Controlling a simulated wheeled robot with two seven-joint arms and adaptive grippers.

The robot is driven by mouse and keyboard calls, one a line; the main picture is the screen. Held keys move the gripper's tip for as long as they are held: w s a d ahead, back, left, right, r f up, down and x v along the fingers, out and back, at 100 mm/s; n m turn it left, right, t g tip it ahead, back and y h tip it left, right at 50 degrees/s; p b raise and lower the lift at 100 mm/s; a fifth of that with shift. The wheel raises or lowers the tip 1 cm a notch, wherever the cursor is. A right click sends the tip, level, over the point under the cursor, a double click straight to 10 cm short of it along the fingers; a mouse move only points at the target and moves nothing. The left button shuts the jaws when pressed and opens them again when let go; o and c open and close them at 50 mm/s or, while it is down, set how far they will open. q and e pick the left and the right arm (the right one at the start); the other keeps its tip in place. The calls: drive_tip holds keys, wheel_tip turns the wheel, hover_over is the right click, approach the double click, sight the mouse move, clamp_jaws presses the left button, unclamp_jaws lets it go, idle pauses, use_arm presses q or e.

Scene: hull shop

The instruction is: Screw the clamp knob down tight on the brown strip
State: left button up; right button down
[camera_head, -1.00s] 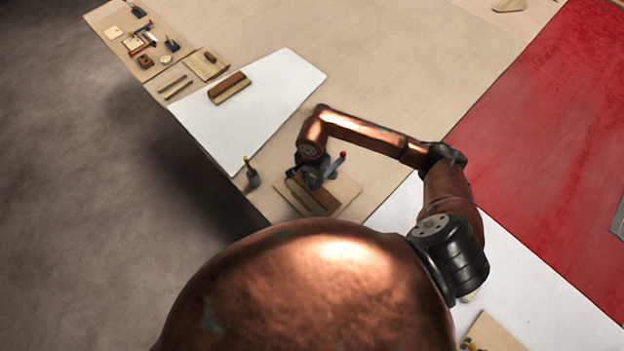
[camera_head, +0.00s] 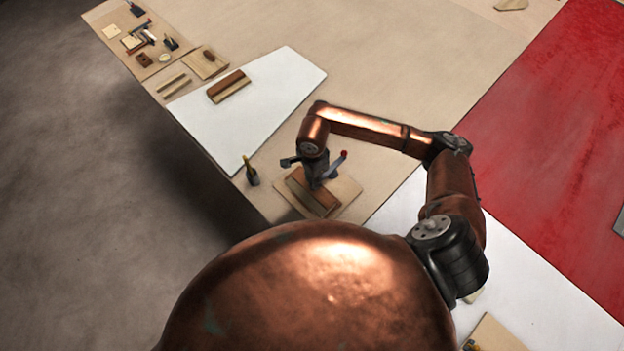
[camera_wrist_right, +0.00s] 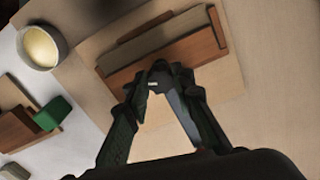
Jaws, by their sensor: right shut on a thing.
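The brown strip (camera_head: 323,200) lies along a pale wooden piece on a square board; in the right wrist view the strip (camera_wrist_right: 206,46) is partly covered by my fingers. My right gripper (camera_head: 315,182) points down over it. In the wrist view its fingertips (camera_wrist_right: 160,80) are shut on a dark knob (camera_wrist_right: 159,72) at the strip's near edge. A grey bar (camera_wrist_right: 183,112) runs between the fingers, and a grey lever with a red ball (camera_head: 343,154) rises beside the gripper. Whether the knob presses on the strip is hidden. My left gripper is out of view.
A yellow-tipped bottle (camera_head: 251,174) stands left of the board near the table edge. A white panel (camera_head: 255,110) with another brown-and-pale block (camera_head: 229,87) lies beyond. The wrist view shows a round cup (camera_wrist_right: 41,47) and a green block (camera_wrist_right: 52,113). Bare table lies behind my arm.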

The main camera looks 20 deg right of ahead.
drive_tip(key=m+b, duration=0.1)
drive_tip(key=m, duration=0.3)
drive_tip(key=shift+m, duration=0.4)
drive_tip(key=m, duration=0.3)
drive_tip(key=shift+w+m, duration=0.1)
drive_tip(key=shift+m, duration=0.2)
drive_tip(key=m, duration=0.4)
drive_tip(key=shift+d, duration=0.1)
drive_tip(key=m, duration=0.5)
drive_tip(key=m+p, duration=0.1)
drive_tip(key=m, duration=0.3)
drive_tip(key=shift+r+m, duration=0.1)
drive_tip(key=shift+m, duration=0.2)
drive_tip(key=m+p, duration=0.1)
drive_tip(key=m, duration=0.3)
drive_tip(key=shift+d+p, duration=0.1)
drive_tip(key=shift+p, duration=0.2)
drive_tip(key=m+p, duration=0.2)
drive_tip(key=m, duration=0.3)
drive_tip(key=shift+m+p, duration=1)
drive_tip(key=shift+m, duration=1)
